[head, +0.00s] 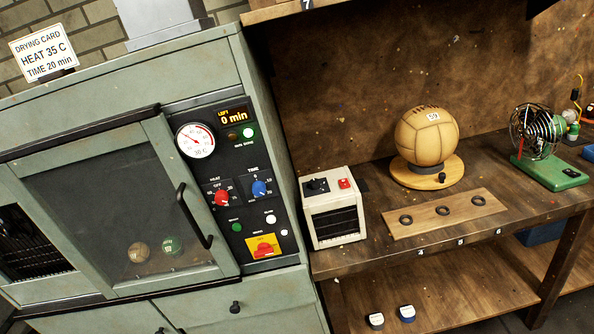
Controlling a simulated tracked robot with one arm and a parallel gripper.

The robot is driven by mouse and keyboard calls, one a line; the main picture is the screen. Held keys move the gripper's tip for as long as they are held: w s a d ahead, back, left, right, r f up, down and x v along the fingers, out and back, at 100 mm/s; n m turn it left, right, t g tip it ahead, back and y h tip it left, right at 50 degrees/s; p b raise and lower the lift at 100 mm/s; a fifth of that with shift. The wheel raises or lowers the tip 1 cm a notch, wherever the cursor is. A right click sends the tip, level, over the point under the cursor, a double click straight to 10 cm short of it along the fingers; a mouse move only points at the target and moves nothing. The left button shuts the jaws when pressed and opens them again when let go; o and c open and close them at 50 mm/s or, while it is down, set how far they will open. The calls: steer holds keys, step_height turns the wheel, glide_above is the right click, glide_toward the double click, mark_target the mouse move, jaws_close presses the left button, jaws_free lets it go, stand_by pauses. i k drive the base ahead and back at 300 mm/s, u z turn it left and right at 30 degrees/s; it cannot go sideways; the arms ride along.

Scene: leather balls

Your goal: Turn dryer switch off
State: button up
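The dryer (90,100) is a grey-green cabinet filling the left side, tilted in the picture. Its black control panel (212,165) is right of the door. The dryer switch (264,249) is a red rotary handle on a yellow plate low on the panel; the handle lies roughly crosswise, and its small labels are too small to read. The display (233,117) reads 0 min left. Of the two lamps below it, the right one (248,132) looks bright and the left one (232,136) dark. My gripper is not in view.
The dryer door (110,200) is shut, with two balls (172,246) behind its glass. Its black handle (193,215) stands out near the panel. Red heat (222,197) and blue time (260,189) knobs sit above the switch. A small heater (333,215) stands on the bench at right.

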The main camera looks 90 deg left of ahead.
mark_target(265, 250)
steer(key=u, duration=2.35)
steer(key=k, duration=0.8)
steer(key=u, duration=0.05)
steer(key=i, duration=0.8)
steer(key=z, duration=0.1)
